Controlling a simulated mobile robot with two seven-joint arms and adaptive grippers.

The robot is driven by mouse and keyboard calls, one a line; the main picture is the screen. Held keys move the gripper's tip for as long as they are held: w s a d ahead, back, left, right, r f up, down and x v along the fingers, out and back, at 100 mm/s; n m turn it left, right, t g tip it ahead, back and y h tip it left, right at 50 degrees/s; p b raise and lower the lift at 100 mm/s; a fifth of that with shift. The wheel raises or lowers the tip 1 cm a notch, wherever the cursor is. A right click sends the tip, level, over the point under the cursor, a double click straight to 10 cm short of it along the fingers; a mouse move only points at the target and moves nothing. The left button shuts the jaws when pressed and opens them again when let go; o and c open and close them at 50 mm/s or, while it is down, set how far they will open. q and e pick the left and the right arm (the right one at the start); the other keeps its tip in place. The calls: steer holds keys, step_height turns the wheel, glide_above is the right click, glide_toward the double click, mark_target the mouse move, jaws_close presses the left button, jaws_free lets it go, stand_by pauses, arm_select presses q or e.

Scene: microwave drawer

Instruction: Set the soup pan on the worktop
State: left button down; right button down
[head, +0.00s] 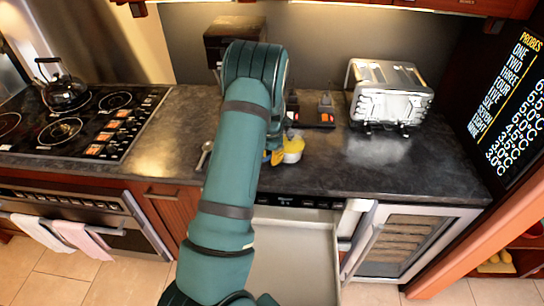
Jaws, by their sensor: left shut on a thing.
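A small yellow and pale round vessel (293,150), which I take to be the soup pan, shows just right of my left forearm, over the front middle of the dark worktop (350,178). My left gripper (274,152) is mostly hidden behind its own arm and is shut on the pan at its left side. I cannot tell whether the pan's base touches the worktop. The microwave drawer (295,262) is pulled open below the worktop edge, and the part of its floor that I see is bare. My right gripper is not in view.
A silver toaster (389,93) stands at the back right. A black tray with shakers (318,116) is behind the pan. A spoon (204,153) lies left of my arm. The hob with a kettle (63,92) is at the left. The worktop's right front is clear.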

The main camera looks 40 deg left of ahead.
arm_select(q)
steer(key=c, duration=1)
jaws_free()
steer(key=shift+f, duration=0.1)
step_height(320, 180, up, 12)
steer(key=shift+r+p, duration=0.15)
steer(key=shift+p, duration=0.2)
steer(key=d+f+m, duration=0.4)
steer(key=d+f, duration=0.1)
steer(key=d+f+m, duration=0.5)
steer(key=shift+d+f+h, duration=0.15)
steer(key=shift+f+h, duration=0.1)
steer(key=shift+h, duration=0.05)
steer(key=s+d+f+m+h, duration=0.1)
steer(key=s+d+f+m, duration=0.2)
steer(key=d+m, duration=0.5)
steer(key=s+d+f+m+t+h, duration=0.1)
steer(key=s+d+f+m, duration=0.2)
steer(key=s+d+m, duration=0.3)
steer(key=s+d+f+m+t+h, duration=0.1)
steer(key=s+d+f+m, duration=0.2)
steer(key=d+m, duration=0.7)
steer(key=shift+s+d, duration=0.25)
steer(key=shift+d, duration=0.55)
steer(key=shift+s+d, duration=0.3)
steer(key=shift+d, duration=0.45)
steer(key=shift+s+d, duration=0.25)
steer(key=shift+d, duration=0.55)
